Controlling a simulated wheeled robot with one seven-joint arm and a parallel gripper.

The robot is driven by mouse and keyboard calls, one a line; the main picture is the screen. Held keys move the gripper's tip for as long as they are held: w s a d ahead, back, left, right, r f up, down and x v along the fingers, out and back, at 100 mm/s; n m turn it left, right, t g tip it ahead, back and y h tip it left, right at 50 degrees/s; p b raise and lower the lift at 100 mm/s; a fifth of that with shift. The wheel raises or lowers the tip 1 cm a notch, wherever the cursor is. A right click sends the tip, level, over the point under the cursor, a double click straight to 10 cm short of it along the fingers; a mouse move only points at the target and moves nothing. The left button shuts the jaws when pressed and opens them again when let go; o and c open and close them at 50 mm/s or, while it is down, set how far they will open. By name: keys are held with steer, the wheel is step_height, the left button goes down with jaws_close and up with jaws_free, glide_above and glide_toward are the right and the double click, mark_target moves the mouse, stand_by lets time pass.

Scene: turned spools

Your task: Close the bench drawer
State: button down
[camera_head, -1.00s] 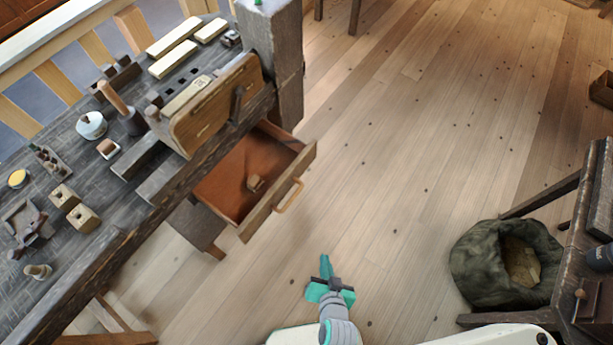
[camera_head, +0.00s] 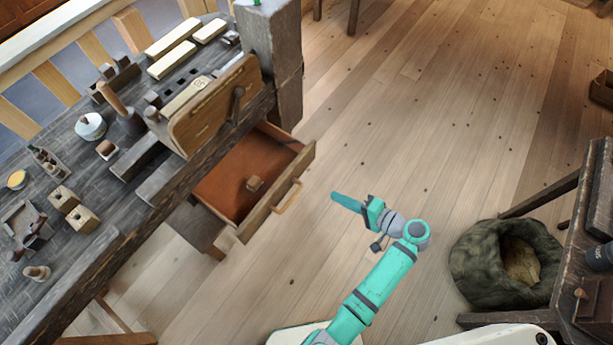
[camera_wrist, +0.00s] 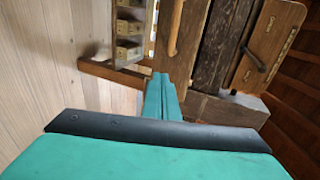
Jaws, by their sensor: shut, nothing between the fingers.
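The bench drawer (camera_head: 229,184) is pulled out from under the workbench (camera_head: 150,208). The fingers do not appear to touch the drawer.
The bench top carries a white round pot (camera_head: 91,126), several wooden blocks and tools. A dark green sack (camera_head: 506,265) stands on the floor at right, beside a dark wooden stand (camera_head: 590,245). The floor between the drawer and the sack is clear apart from my arm.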

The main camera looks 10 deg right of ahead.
steer(key=r, duration=0.2)
glide_toward(298, 173)
steer(key=shift+y, duration=0.4)
steer(key=x, duration=0.4)
steer(key=shift+w+a+f, duration=0.15)
steer(key=shift+a, duration=0.1)
steer(key=shift+w+a, duration=0.4)
steer(key=shift+w, duration=0.05)
steer(key=shift+w, duration=0.1)
